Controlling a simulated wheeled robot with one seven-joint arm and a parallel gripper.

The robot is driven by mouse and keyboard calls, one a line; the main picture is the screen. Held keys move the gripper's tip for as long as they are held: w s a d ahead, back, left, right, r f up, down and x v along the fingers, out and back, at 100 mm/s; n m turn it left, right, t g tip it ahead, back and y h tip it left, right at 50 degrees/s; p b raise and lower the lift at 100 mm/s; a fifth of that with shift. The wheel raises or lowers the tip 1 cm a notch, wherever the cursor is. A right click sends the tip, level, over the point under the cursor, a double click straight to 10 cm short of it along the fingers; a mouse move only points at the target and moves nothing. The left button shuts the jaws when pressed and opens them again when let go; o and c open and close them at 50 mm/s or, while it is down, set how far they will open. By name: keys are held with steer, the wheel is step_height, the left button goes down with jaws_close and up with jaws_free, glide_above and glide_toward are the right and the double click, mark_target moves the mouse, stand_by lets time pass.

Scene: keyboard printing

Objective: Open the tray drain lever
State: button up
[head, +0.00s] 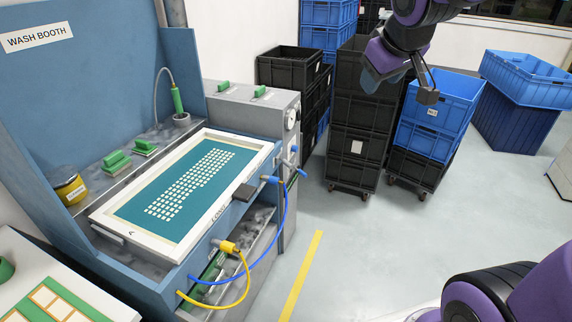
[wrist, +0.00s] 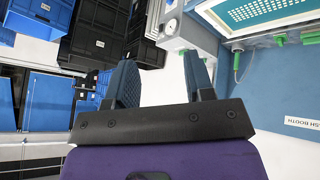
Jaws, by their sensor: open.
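The wash booth (head: 110,60) stands at the left with a white-framed screen (head: 250,150) lying across its tray. On the booth's front are a yellow fitting (head: 228,246) with a yellow hose and a blue fitting (head: 270,180) with a blue hose. A small blue handle (head: 291,162) sits at the right front corner. I cannot tell which of these is the tray drain lever. My gripper (head: 400,88) is open and empty, raised to the right of the booth and well apart from it. Its two fingers show spread in the wrist view (wrist: 160,80).
Stacked black crates (head: 360,120) and blue crates (head: 440,105) stand on wheeled bases behind my gripper. A grey unit with a gauge (head: 291,118) adjoins the booth. A yellow floor line (head: 302,275) runs in front. The floor (head: 370,240) right of it is clear.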

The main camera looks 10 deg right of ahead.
steer(key=w+a+f+n+t+y, duration=0.1)
steer(key=w+f+n+y, duration=0.15)
steer(key=w+f, duration=1)
steer(key=w+a+f+n+t+y, duration=0.1)
steer(key=w+f+n+t+y, duration=0.15)
steer(key=w+f, duration=1)
steer(key=n+t+y, duration=0.1)
steer(key=t+y, duration=0.1)
steer(key=y, duration=0.1)
glide_toward(284, 161)
step_height(284, 161, up, 9)
steer(key=s, duration=0.1)
step_height(284, 161, down, 13)
steer(key=s+m+t, duration=0.1)
steer(key=m+t, duration=0.1)
steer(key=t, duration=0.2)
steer(key=shift+y, duration=0.4)
steer(key=x, duration=1)
steer(key=shift+w+d+f, duration=0.2)
steer(key=shift+w+d, duration=0.1)
steer(key=shift+d, duration=0.05)
jaws_close()
